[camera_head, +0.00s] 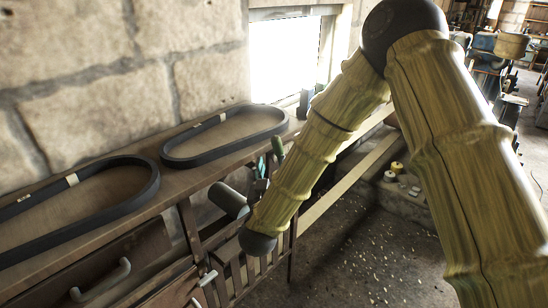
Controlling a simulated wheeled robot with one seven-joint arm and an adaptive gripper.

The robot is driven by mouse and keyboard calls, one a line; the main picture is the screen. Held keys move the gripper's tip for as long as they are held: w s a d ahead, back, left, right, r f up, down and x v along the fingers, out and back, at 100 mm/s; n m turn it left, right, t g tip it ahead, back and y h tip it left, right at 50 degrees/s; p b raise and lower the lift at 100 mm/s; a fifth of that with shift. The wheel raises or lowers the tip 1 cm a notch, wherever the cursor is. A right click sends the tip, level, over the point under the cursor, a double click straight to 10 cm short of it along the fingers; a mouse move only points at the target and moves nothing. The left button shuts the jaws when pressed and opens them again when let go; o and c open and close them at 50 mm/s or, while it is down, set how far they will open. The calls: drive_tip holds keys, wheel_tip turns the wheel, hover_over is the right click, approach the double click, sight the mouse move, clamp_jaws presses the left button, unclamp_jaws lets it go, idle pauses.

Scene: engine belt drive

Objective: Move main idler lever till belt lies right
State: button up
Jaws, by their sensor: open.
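Two black belts lie as long loops on the wooden bench: a near belt (148,192) at the left, cut off by the picture edge, and a far belt (170,160) beside the window. Each has a pale mark. My gripper (262,168) shows only in small dark and teal parts behind my forearm, close to the bench's front edge. It looks open, with nothing seen in it. A green rounded piece (278,147) stands just beyond it; I cannot tell whether it is a lever handle. I cannot make out the main idler lever or any pulleys.
The bench top (118,183) has a drawer handle (100,282) on its front. Pale handles (208,278) stick out lower down. A stone wall (90,70) and a bright window (288,58) stand behind. Small yellow and white items (397,168) lie right of my forearm, near open floor.

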drive_tip(key=shift+v, duration=1.05)
drive_tip(key=s+d+f+g+y, duration=0.1)
drive_tip(key=s+d+f+g, duration=0.3)
drive_tip(key=f, duration=0.6)
drive_tip(key=s+d+f+n+g+y, duration=0.15)
drive_tip(key=s+f, duration=0.35)
drive_tip(key=f, duration=0.5)
drive_tip(key=s+d+f+g+y, duration=0.25)
drive_tip(key=s+f+g, duration=0.2)
drive_tip(key=f, duration=0.55)
drive_tip(key=s+d+f+g, duration=0.3)
drive_tip(key=s+d+f, duration=0.1)
drive_tip(key=s, duration=0.6)
drive_tip(key=s+d+f+m+g, duration=0.1)
drive_tip(key=s+d+f+g, duration=0.2)
drive_tip(key=s, duration=0.7)
drive_tip(key=s+d+f+m+g+h, duration=0.1)
drive_tip(key=s+d+f+g, duration=0.2)
drive_tip(key=s, duration=0.7)
wheel_tip(320, 180, down, 3)
drive_tip(key=shift+d+r+g, duration=0.1)
drive_tip(key=shift+d+g, duration=0.3)
drive_tip(key=shift+d, duration=0.85)
drive_tip(key=shift+s, duration=0.1)
